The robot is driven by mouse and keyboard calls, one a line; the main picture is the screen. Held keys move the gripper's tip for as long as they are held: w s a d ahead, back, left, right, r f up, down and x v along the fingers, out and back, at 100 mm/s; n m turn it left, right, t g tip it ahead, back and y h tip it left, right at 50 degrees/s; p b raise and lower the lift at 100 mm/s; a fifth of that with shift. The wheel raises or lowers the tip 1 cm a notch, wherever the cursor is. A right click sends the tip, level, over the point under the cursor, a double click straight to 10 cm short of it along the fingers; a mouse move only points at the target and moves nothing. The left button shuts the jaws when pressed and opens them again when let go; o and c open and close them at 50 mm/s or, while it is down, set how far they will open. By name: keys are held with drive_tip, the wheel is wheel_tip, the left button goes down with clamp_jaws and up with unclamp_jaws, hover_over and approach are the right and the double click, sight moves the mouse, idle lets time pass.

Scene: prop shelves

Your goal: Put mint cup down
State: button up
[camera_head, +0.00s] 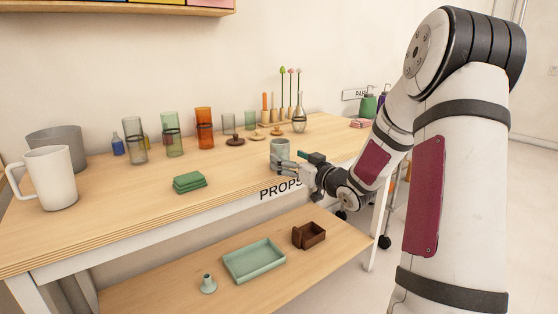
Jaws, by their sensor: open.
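The mint cup (279,148) looks grey-green. It stands upright on the wooden table top (110,215) near the front edge, above the "PROPS" label. My gripper (284,166) is open at the cup's lower front right side. Its fingers cover part of the cup's lower body. Whether they touch the cup cannot be told from this view.
A green folded stack (175,182) lies left of the cup. A white mug (49,178) and a grey bowl (57,147) stand far left. Several glasses, including an orange one (204,128), line the back. The lower shelf holds a mint tray (254,262) and brown box (309,235).

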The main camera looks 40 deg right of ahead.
sight(279, 140)
drive_tip(key=shift+w+r+b, duration=0.1)
drive_tip(key=shift+w+b, duration=0.75)
drive_tip(key=shift+w, duration=1.9)
drive_tip(key=c, duration=1.5)
drive_tip(key=shift+r, duration=0.15)
drive_tip(key=shift+r+p, duration=0.4)
drive_tip(key=shift+r, duration=0.2)
wheel_tip(279, 140, up, 2)
drive_tip(key=shift+r+p, duration=0.15)
drive_tip(key=shift+p, duration=0.35)
drive_tip(key=s+p, duration=0.1)
drive_tip(key=s, duration=0.4)
drive_tip(key=s+r+p, duration=0.1)
drive_tip(key=s, duration=0.4)
drive_tip(key=s+p, duration=0.1)
drive_tip(key=s, duration=0.5)
drive_tip(key=shift+d+r, duration=0.15)
drive_tip(key=shift+d, duration=0.15)
